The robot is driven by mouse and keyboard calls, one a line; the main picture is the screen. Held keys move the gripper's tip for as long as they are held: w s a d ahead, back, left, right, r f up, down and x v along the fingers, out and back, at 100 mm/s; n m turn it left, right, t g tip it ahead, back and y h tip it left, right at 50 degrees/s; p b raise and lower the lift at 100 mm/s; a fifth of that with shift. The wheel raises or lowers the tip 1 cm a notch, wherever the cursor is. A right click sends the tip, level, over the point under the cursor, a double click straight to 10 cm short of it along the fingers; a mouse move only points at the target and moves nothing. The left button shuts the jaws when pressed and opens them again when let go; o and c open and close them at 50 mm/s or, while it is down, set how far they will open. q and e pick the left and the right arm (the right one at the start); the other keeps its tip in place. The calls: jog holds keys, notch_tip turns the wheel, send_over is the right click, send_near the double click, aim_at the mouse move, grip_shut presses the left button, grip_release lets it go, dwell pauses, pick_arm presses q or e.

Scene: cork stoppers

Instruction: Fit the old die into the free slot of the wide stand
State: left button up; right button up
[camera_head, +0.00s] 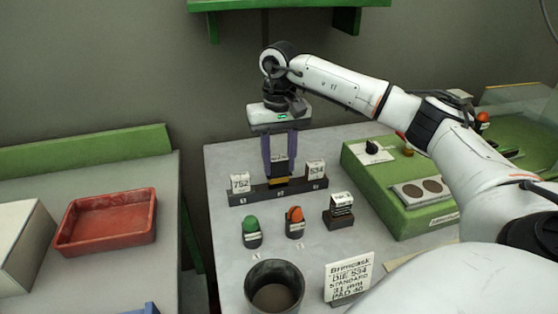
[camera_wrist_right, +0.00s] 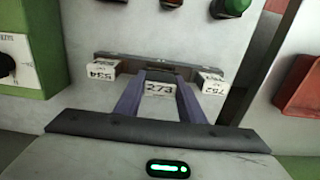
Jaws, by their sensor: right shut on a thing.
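The wide stand (camera_head: 262,197) is a long dark bar at the back of the grey table. A die labelled 752 (camera_head: 240,183) stands at its left end and a die labelled 534 (camera_head: 315,169) at its right end. My right gripper (camera_head: 279,160) points down over the middle slot, shut on a dark die (camera_head: 281,168) with a white label. In the right wrist view the held die's label (camera_wrist_right: 160,89) reads about 273, between the purple fingers. A yellowish part shows under it at the stand; I cannot tell whether it is fully seated. My left gripper is not in view.
A small dark holder (camera_head: 339,217) with a labelled block stands in front right. Green (camera_head: 251,231) and orange (camera_head: 295,222) topped pieces stand before the stand.

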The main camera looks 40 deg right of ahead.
aim_at(279, 174)
jog(key=shift+f, duration=0.6)
dwell(0.7)
jog(key=shift+f+b, duration=0.75)
jog(key=shift+f, duration=0.25)
dwell(0.5)
jog(key=o, duration=1.2)
jog(key=shift+r, duration=0.1)
notch_tip(279, 174, up, 10)
jog(key=shift+r, duration=0.1)
